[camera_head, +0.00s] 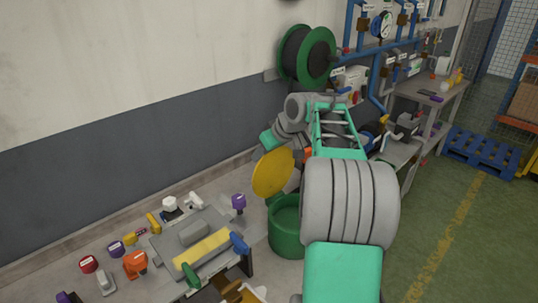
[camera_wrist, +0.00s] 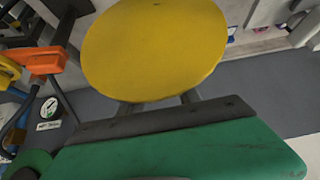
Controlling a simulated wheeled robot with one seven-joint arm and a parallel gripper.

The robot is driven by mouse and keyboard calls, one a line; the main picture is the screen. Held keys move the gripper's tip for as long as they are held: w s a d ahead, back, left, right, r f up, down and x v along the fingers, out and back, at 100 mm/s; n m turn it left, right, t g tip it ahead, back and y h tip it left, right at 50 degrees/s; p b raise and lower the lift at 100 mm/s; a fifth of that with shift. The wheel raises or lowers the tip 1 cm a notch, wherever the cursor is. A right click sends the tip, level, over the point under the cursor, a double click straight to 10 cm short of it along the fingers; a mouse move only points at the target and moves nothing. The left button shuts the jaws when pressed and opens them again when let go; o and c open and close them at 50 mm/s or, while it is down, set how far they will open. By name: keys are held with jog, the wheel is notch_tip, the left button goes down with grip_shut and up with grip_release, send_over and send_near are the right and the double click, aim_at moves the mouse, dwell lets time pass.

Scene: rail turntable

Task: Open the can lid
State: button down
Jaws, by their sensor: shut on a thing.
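The can's mouth shows partly uncovered. In the wrist view the lid (camera_wrist: 155,50) fills the upper middle. My gripper (camera_wrist: 160,102) is shut on the lid, with its two grey fingers reaching the lid's near edge. The fingertips are hidden behind the lid. In the head view my gripper is mostly hidden by the lid and arm.
A grey bench (camera_head: 150,250) with several coloured parts lies left of the can. A green hose reel (camera_head: 307,55) hangs on the wall behind. Blue pipes and another bench (camera_head: 430,90) stand at right.

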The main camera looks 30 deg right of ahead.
aim_at(273, 155)
jog(key=shift+w+a+f, duration=0.1)
jog(key=shift+a+f, duration=0.05)
jog(key=shift+f, duration=0.3)
jog(key=shift+w+a+f, duration=0.1)
jog(key=shift+f, duration=0.45)
dwell(0.3)
jog(key=c, duration=1.2)
grip_release()
jog(key=o, duration=0.4)
jog(key=shift+w+d+r, duration=0.1)
jog(key=shift+d+r, duration=0.05)
jog(key=shift+r, duration=0.05)
jog(key=shift+c, duration=0.2)
jog(key=shift+r, duration=0.1)
jog(key=v, duration=0.7)
jog(key=shift+d+r+b, duration=0.1)
jog(key=shift+r+b, duration=0.2)
jog(key=shift+r, duration=0.05)
